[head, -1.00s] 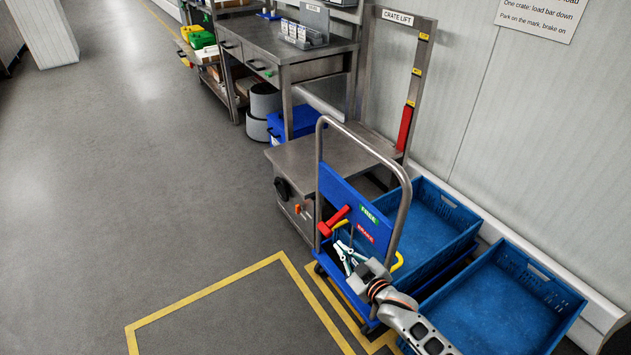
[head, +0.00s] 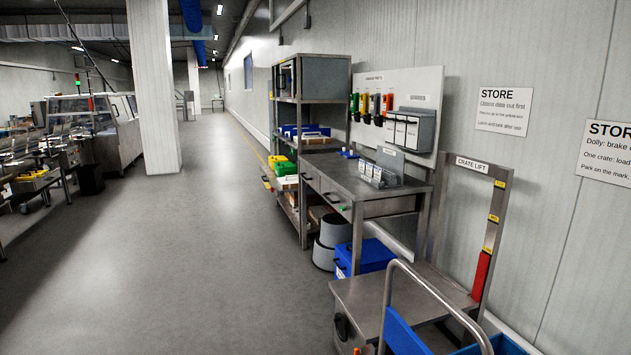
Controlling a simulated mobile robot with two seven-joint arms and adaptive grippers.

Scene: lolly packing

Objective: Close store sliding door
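No sliding door can be made out with certainty in the head view. Two signs headed STORE hang on the right wall, the nearer-to-middle one (head: 503,110) whole and the other (head: 609,152) cut by the right edge. Neither of my grippers is in the picture.
A steel workbench (head: 365,190) and a shelf rack (head: 312,90) stand along the right wall. The crate lift (head: 437,215), a dolly handle (head: 440,296) and a blue crate (head: 497,346) are at lower right. A white pillar (head: 153,85) stands at left. The grey aisle floor (head: 205,240) is clear.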

